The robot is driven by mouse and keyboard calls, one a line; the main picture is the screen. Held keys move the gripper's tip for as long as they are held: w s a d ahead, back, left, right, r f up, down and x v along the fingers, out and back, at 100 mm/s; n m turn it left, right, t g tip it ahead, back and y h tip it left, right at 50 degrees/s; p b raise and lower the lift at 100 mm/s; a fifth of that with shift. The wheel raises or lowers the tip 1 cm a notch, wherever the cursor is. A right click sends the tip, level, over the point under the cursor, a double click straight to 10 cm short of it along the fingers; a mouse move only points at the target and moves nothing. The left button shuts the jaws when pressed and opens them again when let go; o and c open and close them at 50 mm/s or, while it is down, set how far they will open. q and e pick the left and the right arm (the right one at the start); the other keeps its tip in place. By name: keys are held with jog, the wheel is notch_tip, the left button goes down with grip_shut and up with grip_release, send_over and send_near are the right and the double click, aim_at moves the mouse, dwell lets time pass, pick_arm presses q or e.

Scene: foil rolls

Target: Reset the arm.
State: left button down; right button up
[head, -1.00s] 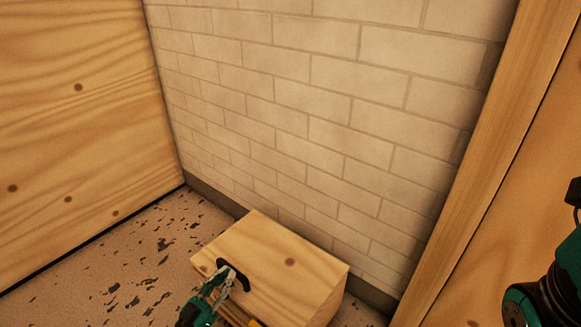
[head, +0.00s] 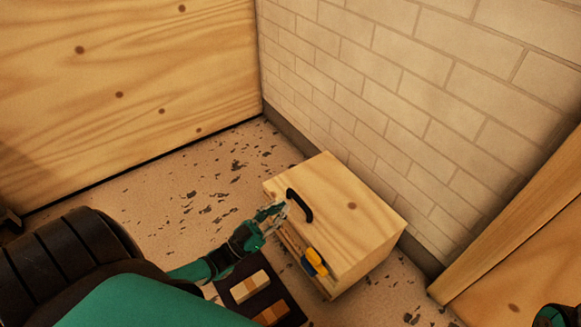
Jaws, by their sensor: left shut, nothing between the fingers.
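My left arm comes in from the lower left of the head view, and its gripper (head: 279,211) is shut with nothing held. Its fingertips are in front of the wooden box, just left of the black handle (head: 299,205) in the picture. I cannot tell whether they touch the box. My right gripper is not in view; only a small piece of my right arm shows at the lower right edge.
The wooden box (head: 350,220) stands on the speckled floor (head: 190,205) by a pale brick wall (head: 400,90). A yellow object (head: 315,262) shows at its front. A dark tray-like piece (head: 276,287) with wooden blocks lies below. A wooden panel (head: 130,70) stands at the left.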

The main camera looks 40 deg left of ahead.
pick_arm(q)
jog(key=v, duration=0.6)
jog(key=shift+f, duration=0.35)
jog(key=shift+w, duration=0.1)
